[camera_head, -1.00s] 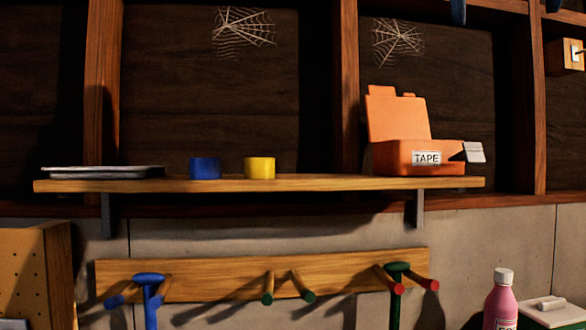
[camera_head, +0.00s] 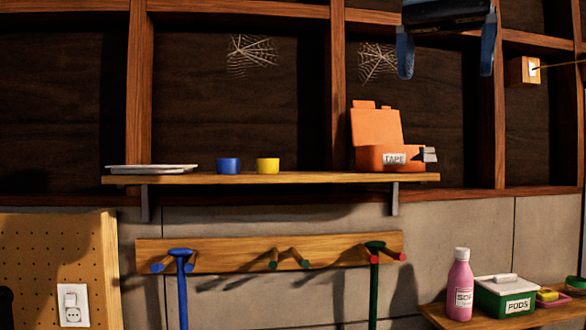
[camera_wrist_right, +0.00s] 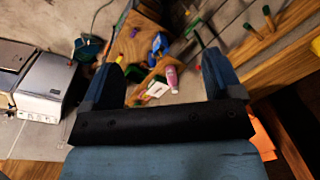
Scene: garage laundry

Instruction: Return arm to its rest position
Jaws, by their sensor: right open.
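My right gripper (camera_head: 446,58) hangs in from the top right of the head view, its two blue fingers pointing down and well apart. It is open, with nothing between the fingers. It is in front of the wall above the orange TAPE box (camera_head: 378,130); the two do not overlap in the picture. In the right wrist view the open gripper (camera_wrist_right: 161,62) shows both fingers, with the work surface and floor far beyond them. My left gripper is not in view.
A wooden shelf (camera_head: 250,178) holds a tray (camera_head: 150,168), a blue roll (camera_head: 228,165) and a yellow roll (camera_head: 267,165). Below is a peg rail (camera_head: 220,252). A pink bottle (camera_head: 461,285) and green PODS box (camera_head: 505,296) stand at lower right. A pegboard (camera_head: 50,250) is at left.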

